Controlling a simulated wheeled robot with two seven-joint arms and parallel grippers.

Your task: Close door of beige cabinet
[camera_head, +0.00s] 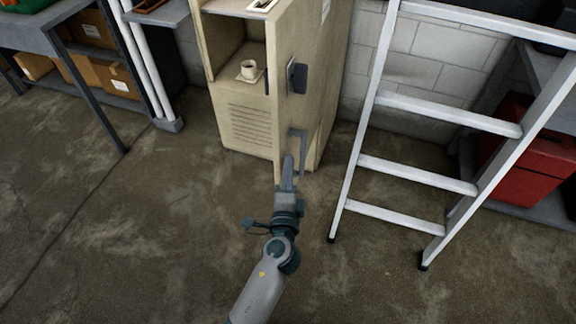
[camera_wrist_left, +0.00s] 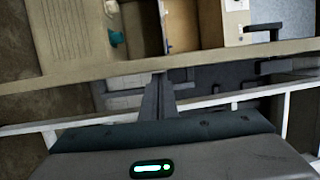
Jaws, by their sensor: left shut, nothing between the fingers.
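The beige cabinet (camera_head: 247,120) stands upright against the wall in the head view, its front showing open shelves and a louvred lower panel. Its door (camera_head: 313,60) stands open toward me on the right side, seen nearly edge-on, with a dark latch and a grey handle on its outer face. My left gripper (camera_head: 288,160) is shut and empty at the lower part of the door, by its free edge. In the left wrist view the shut fingers (camera_wrist_left: 158,80) point at the long beige door edge (camera_wrist_left: 75,76); I cannot tell whether they touch. My right gripper is not in view.
A white cup (camera_head: 248,69) sits on a cabinet shelf. A silver ladder (camera_head: 418,173) stands close to the right of the door. A red box (camera_head: 532,158) is beyond it. A workbench with cartons (camera_head: 108,77) and white pipes are at left. The front floor is clear.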

